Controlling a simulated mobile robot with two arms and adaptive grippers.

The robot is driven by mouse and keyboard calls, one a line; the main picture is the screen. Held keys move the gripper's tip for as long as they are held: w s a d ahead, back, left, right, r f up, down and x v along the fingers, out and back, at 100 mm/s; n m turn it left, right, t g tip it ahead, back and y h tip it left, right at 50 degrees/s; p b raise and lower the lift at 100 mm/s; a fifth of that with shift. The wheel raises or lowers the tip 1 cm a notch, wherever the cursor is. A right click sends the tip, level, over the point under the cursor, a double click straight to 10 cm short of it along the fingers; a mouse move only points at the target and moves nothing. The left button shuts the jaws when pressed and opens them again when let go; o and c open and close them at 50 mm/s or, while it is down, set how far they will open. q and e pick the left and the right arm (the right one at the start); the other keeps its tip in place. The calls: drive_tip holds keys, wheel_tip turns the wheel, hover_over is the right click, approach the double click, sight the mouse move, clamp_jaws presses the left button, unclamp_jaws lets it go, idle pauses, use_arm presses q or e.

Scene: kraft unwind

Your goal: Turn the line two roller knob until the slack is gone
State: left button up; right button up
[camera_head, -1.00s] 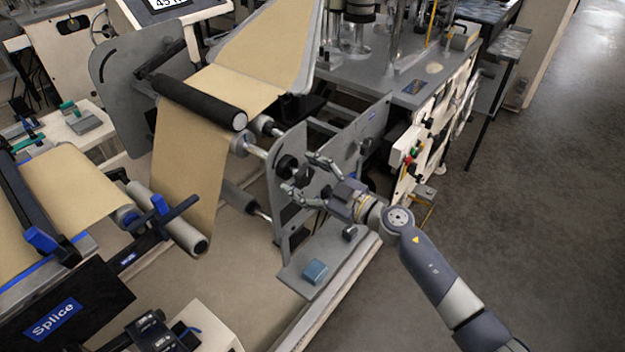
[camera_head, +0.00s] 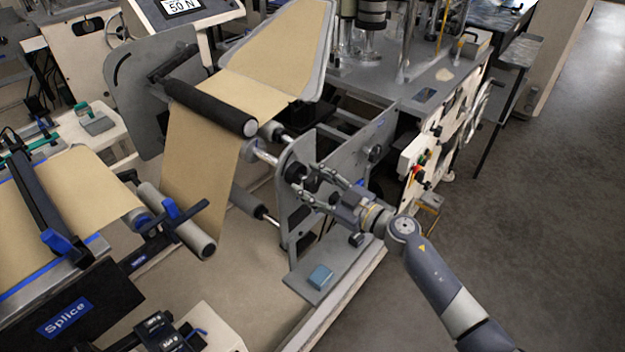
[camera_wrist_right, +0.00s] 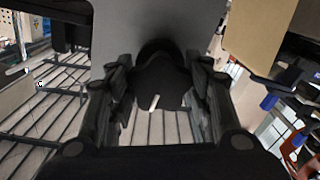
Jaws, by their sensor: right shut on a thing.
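My right gripper (camera_head: 312,184) is shut on a round black knob (camera_head: 296,172) on the outer face of a grey side plate (camera_head: 300,225). In the right wrist view the knob (camera_wrist_right: 160,78) sits between the two fingers, with a short white mark on its face. The brown paper web (camera_head: 200,165) runs over a black roller (camera_head: 212,106) and down to a lower grey roller (camera_head: 192,238). The hanging span looks fairly flat. My left gripper is not in view.
A screen (camera_head: 182,7) at the top reads 50 N. The splice table (camera_head: 70,315) stands at the lower left. Open floor (camera_head: 530,220) lies to the right.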

drive_tip(key=shift+m+p, duration=1.1)
drive_tip(key=shift+p, duration=0.2)
drive_tip(key=shift+m+p, duration=1.3)
drive_tip(key=shift+p, duration=0.25)
drive_tip(key=shift+m, duration=0.3)
drive_tip(key=shift+p, duration=0.35)
drive_tip(key=shift+m+p, duration=1.1)
drive_tip(key=shift+m, duration=0.5)
drive_tip(key=shift+f, duration=0.1)
drive_tip(key=o, duration=1.1)
